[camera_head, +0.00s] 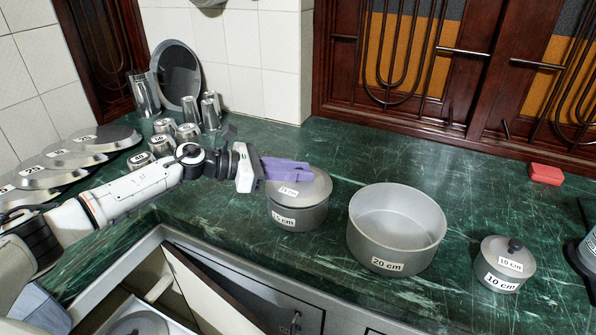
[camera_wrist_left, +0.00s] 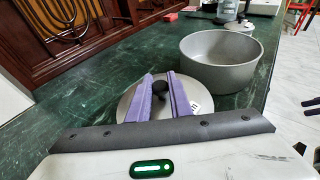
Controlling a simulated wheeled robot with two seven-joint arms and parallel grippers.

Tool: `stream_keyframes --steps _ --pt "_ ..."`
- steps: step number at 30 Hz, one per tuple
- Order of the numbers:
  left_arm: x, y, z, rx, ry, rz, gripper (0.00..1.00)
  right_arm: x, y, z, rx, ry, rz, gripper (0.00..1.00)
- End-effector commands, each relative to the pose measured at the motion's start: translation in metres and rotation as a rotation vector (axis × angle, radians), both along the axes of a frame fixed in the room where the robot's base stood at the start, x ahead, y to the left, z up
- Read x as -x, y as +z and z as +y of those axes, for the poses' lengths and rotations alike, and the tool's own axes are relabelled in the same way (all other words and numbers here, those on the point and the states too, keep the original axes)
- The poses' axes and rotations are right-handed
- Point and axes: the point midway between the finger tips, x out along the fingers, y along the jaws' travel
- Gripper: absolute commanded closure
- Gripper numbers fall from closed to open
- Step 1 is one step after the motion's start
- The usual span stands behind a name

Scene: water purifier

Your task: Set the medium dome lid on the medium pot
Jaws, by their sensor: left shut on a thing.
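The medium dome lid (camera_head: 314,190), grey with a paper label, lies over the top of the medium pot (camera_head: 312,219), which is labelled 15 cm. The lid looks level and its edge appears to meet the pot's rim. My left gripper (camera_head: 298,171) has its purple fingers just above the lid. In the left wrist view the purple fingers (camera_wrist_left: 160,84) stand on either side of the lid's dark knob (camera_wrist_left: 160,88) and are shut on it. The lid (camera_wrist_left: 127,103) hides the pot there. My right gripper is not in view.
An open 20 cm pot (camera_head: 397,228) stands close to the right. A small lidded 10 cm pot (camera_head: 503,268) is farther right. Several metal lids (camera_head: 40,180) and cups (camera_head: 188,131) stand at the left. A red block (camera_head: 546,174) lies at the back right.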

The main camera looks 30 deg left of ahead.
Motion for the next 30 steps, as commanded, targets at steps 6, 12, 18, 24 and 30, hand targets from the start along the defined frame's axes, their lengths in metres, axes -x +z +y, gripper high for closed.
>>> stream_keyframes --steps 6,12,18,24,30 --pt "0.000 0.000 0.000 0.000 0.000 0.000 0.63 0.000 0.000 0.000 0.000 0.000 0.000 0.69" --pt "0.000 0.000 0.000 -0.001 0.000 -0.001 0.63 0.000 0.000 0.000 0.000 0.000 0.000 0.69" --pt "0.000 0.009 0.000 -0.001 0.001 -0.001 0.63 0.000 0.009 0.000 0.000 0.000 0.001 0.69" --pt "0.017 0.015 0.019 -0.006 0.002 0.002 0.63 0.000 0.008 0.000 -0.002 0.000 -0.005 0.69" --pt "0.051 0.027 0.052 -0.006 0.003 0.006 0.63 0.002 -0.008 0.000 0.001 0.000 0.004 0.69"
